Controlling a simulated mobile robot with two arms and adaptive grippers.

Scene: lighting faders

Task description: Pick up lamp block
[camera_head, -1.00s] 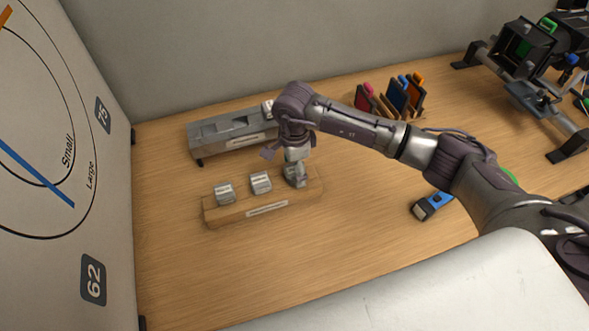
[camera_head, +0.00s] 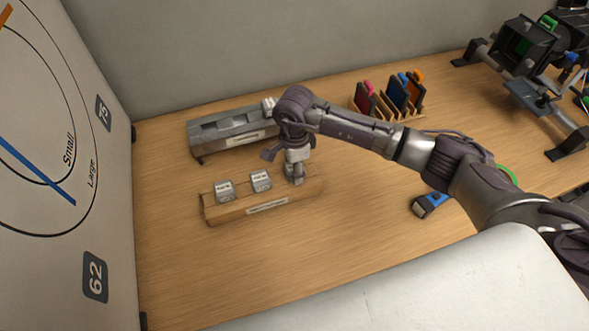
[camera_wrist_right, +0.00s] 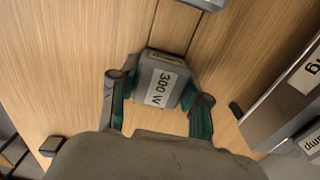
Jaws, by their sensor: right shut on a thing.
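A grey lamp block labelled "300 W" (camera_wrist_right: 160,82) sits between the fingers of my right gripper (camera_wrist_right: 158,105) in the right wrist view. Both fingers touch its sides. In the head view my right gripper (camera_head: 296,181) points down at the right end of a wooden rack (camera_head: 215,214), and it mostly hides the block. Two similar grey blocks, left (camera_head: 225,190) and middle (camera_head: 261,180), stand on the rack to its left. I cannot tell whether the held block is clear of the rack. My left gripper is not in view.
A grey metal fixture with slots (camera_head: 226,140) stands behind the rack. Coloured filters in a wooden holder (camera_head: 405,114) are at the back right. A blue tool (camera_head: 430,205) lies to the right. A board with dials (camera_head: 55,200) bounds the left. The table in front is clear.

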